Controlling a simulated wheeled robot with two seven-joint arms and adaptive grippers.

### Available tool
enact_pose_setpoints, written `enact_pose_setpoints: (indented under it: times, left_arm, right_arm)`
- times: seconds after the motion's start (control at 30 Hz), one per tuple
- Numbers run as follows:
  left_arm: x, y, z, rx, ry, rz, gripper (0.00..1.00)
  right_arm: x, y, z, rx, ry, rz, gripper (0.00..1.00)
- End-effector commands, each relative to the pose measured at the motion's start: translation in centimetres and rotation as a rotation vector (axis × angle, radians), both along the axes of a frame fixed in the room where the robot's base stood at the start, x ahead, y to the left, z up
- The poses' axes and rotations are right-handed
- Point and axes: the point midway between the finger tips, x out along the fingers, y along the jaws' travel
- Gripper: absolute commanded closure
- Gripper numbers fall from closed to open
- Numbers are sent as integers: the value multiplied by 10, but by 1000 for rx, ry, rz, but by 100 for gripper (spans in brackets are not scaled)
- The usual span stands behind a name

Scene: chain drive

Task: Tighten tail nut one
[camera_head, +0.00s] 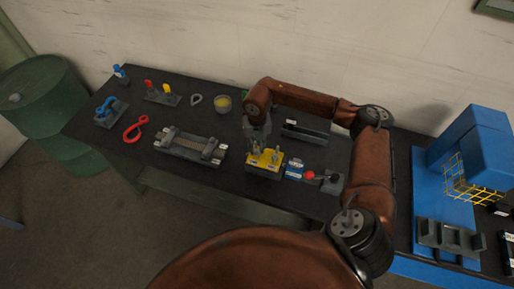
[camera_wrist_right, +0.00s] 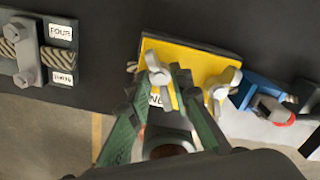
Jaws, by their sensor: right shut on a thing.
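A yellow block (camera_head: 266,158) stands near the front edge of the dark bench; its yellow top (camera_wrist_right: 205,65) also shows in the right wrist view. Two pale grey nuts with wings stand on it. My right gripper (camera_head: 262,150) reaches down from above, and its green fingers (camera_wrist_right: 162,88) are shut on the left nut (camera_wrist_right: 157,66), beside a partly hidden label whose letters look like "NE". The fingers hide the nut's lower part. The other nut (camera_wrist_right: 218,88) stands free just right of the fingers. My left gripper is not in view.
A grey clamp fixture (camera_head: 190,147) lies left of the block; a blue part with a red knob (camera_head: 309,175) sits close at its right. A dark block (camera_head: 305,132) stands behind. Blue equipment (camera_head: 475,150) stands at right.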

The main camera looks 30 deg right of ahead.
Motion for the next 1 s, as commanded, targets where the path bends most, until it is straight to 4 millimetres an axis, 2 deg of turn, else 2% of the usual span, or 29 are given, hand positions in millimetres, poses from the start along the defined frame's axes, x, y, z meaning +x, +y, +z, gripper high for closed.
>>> enact_pose_setpoints:
  times: [0.6,0.77,1.0]
  left_arm:
    - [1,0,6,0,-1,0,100]
    - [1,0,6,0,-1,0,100]
    - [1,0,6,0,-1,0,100]
  right_arm:
    - [3,-1,3,1,-7,-563,100]
    - [3,-1,2,2,-6,-632,100]
    - [2,-1,2,1,-5,-633,100]
